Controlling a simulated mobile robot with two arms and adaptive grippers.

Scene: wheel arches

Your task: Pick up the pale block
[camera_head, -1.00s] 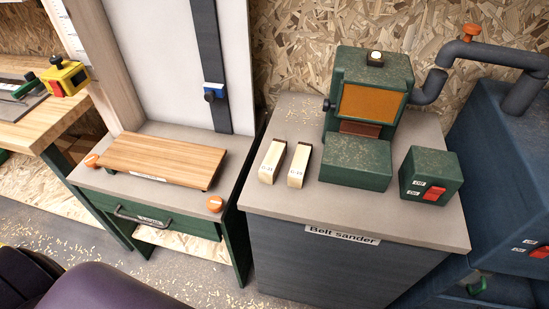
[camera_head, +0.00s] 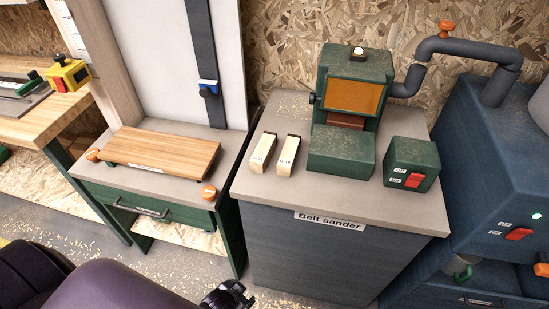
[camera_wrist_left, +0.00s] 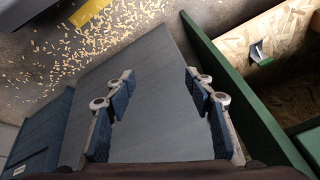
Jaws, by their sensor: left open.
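Two similar pale blocks with dark far ends lie side by side on the belt sander's grey top, left of the green machine: a left one (camera_head: 263,152) and a right one (camera_head: 288,155). Both have small markings on their near ends, too small to read surely. My left gripper (camera_head: 228,296) shows at the bottom edge of the head view, low in front of the bench and well short of the blocks. In the left wrist view my left gripper (camera_wrist_left: 162,92) is open and empty, its padded fingers wide apart. No block shows there. My right gripper is not in view.
The green sander (camera_head: 350,100) and a switch box with a red switch (camera_head: 412,165) stand right of the blocks. Left is a green-framed station with a wooden board (camera_head: 160,155) and orange knobs. A blue extractor (camera_head: 500,170) stands at right. The bench top's front left is clear.

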